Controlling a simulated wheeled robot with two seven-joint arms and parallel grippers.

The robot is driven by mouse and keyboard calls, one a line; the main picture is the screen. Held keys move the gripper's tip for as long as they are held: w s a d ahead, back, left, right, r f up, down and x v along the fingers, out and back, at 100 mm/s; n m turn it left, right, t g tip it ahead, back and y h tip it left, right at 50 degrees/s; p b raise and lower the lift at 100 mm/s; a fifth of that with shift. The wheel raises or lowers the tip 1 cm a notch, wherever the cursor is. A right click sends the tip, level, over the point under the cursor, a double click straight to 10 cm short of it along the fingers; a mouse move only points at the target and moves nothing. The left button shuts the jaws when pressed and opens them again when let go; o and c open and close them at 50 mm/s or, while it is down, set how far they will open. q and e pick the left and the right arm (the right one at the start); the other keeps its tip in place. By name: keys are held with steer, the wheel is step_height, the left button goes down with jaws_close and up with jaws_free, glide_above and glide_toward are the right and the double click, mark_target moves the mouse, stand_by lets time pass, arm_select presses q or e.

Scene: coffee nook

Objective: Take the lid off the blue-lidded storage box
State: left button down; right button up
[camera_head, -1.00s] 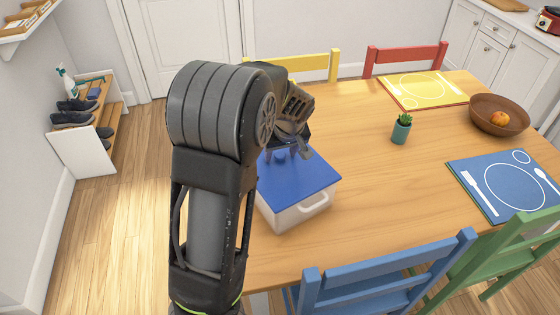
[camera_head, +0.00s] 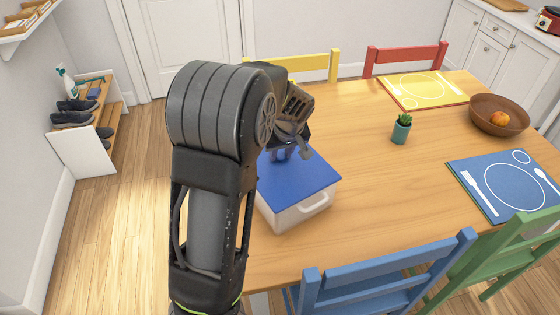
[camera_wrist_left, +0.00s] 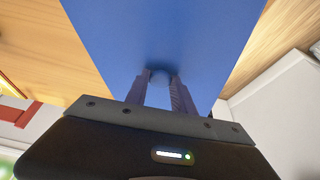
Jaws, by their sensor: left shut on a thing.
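My left gripper (camera_head: 285,153) is above the lid, pointing down, and my left arm hides the box's left part. In the left wrist view, the fingers of my left gripper (camera_wrist_left: 159,88) are shut on the round knob (camera_wrist_left: 159,74) of the blue lid (camera_wrist_left: 165,30). The lid looks seated on the box. My right gripper is not in view.
A small potted plant (camera_head: 401,129) stands right of the box. A brown bowl (camera_head: 498,115) with an orange fruit and blue and yellow placemats lie further right. A blue chair (camera_head: 390,272) is at the near edge. Bare table separates box and plant.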

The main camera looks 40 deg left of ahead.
mark_target(281, 156)
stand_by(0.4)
arm_select(q)
step_height(281, 156, up, 10)
stand_by(0.5)
stand_by(0.6)
